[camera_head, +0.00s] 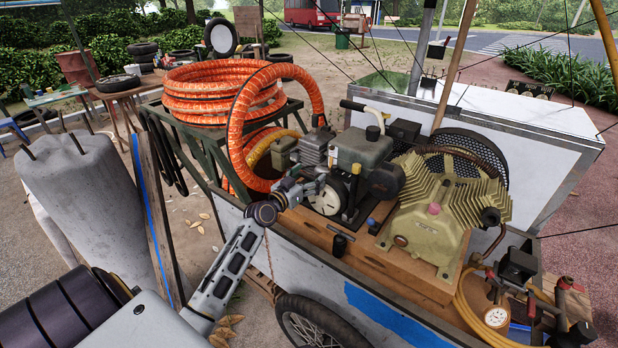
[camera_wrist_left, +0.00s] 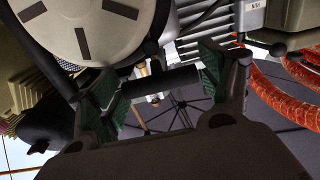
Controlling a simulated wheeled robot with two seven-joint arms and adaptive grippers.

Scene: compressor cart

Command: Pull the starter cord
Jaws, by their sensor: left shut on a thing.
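The small engine (camera_head: 365,150) stands on the wooden deck of the cart, with its pale round starter cover (camera_head: 325,201) facing my left arm. The cover also shows large at the top left of the wrist view (camera_wrist_left: 85,28). My left gripper (camera_head: 306,187) is at the engine's side, close to the cover. In the wrist view its green-padded fingers are closed on the ends of a black bar-shaped starter handle (camera_wrist_left: 160,88). The handle sits close to the engine; I cannot make out a length of cord. My right gripper is not in view.
A tan finned compressor (camera_head: 440,210) sits right of the engine. Orange hose coils (camera_head: 215,92) lie on a dark stand behind left, one loop arching near the engine. A grey bollard-like block (camera_head: 85,195) and leaning plank (camera_head: 152,215) stand left. A cart wheel (camera_head: 315,322) is below.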

